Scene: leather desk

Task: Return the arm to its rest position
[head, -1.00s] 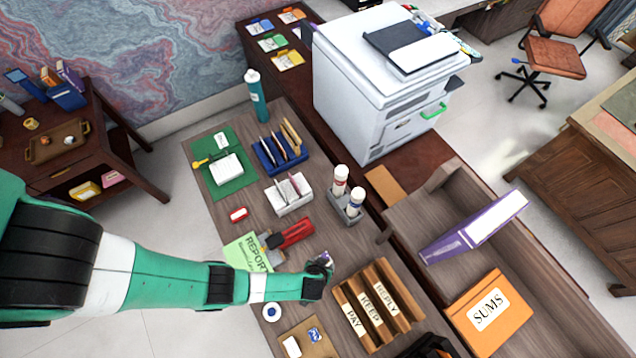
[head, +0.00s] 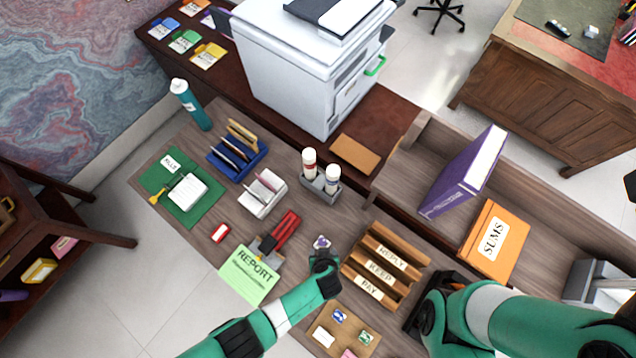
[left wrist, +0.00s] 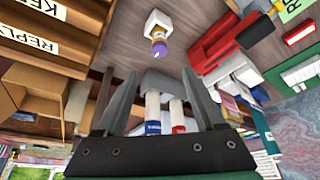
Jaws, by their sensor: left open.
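My left gripper (head: 324,262) is low over the desk's front middle, its fingers partly hidden by its own wrist in the head view. In the left wrist view its two grey fingers (left wrist: 160,76) are spread apart with nothing held. A small white and purple object (head: 321,243) stands on the desk just beyond the fingertips; it also shows in the left wrist view (left wrist: 158,36), apart from the fingers. My right arm comes in at lower right, with a dark end (head: 425,312) near the desk's front edge; its fingers cannot be made out.
A wooden sorter (head: 385,268) marked REPLY, KEEP and PAY stands right of my left gripper. A green REPORT sheet (head: 247,276) and red stapler-like tool (head: 285,229) lie left. A grey holder (head: 322,188) with two bottles stands behind. A tan tray (head: 345,322) lies in front.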

